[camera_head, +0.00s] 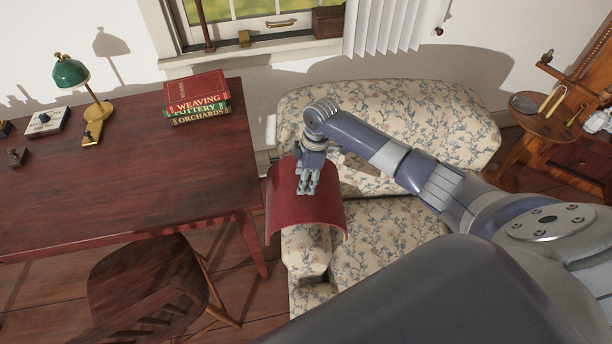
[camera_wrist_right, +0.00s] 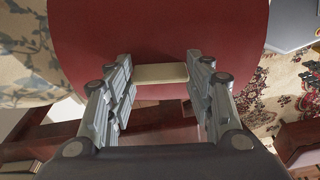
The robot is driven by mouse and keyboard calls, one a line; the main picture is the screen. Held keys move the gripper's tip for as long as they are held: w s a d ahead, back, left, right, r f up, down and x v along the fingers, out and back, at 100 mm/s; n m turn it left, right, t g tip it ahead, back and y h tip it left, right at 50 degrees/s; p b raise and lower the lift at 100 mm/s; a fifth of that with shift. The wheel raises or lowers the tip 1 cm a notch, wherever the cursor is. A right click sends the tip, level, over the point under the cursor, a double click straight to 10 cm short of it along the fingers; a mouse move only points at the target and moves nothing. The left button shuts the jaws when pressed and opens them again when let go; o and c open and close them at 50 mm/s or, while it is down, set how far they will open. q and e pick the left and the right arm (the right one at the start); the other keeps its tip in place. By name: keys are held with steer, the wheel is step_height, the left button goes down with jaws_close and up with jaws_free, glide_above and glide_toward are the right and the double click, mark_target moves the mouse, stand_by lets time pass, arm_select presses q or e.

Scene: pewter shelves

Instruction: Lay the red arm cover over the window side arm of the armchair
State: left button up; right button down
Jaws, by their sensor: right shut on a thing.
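The red arm cover (camera_head: 283,213) is a curved, arched sheet above the left arm (camera_head: 305,252) of the floral armchair (camera_head: 385,245). The arm's front end shows below the cover's near edge; I cannot tell whether they touch. My right gripper (camera_head: 308,188) points down at the top of the cover. In the right wrist view, its two fingers are shut on a pale grip bar (camera_wrist_right: 160,73) on the red cover (camera_wrist_right: 160,30). The cover hides much of the chair arm. My left gripper is not in view.
A dark red desk (camera_head: 110,185) with books (camera_head: 197,98) and a green lamp (camera_head: 70,72) stands close left of the cover. A wooden chair (camera_head: 145,285) is in front of it. The window (camera_head: 250,15) is behind; a round side table (camera_head: 545,115) stands right.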

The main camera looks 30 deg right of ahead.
step_height(320, 180, down, 9)
steer(key=b, duration=0.8)
steer(key=shift+b, duration=0.3)
steer(key=shift+f+b, duration=1.8)
steer(key=shift+f, duration=1.65)
steer(key=c, duration=0.7)
jaws_free()
